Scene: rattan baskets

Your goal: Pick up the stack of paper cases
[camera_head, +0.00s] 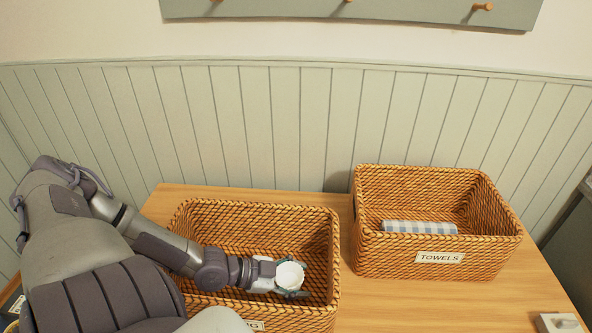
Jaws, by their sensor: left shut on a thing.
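The stack of paper cases (290,275) shows as a white, round, open-topped shape inside the left basket (325,230). My left arm comes in from the left and reaches down into that basket. My left gripper (292,291) is shut on the paper cases, with a finger showing at their lower right. Part of the gripper and the lower side of the cases are hidden. My right gripper is not in view.
The right basket (372,262), labelled TOWELS, holds a folded blue and white checked cloth (420,227). A small pale object (559,322) lies at the table's right front. The wooden table (400,305) is clear in front of the right basket. A panelled wall stands behind.

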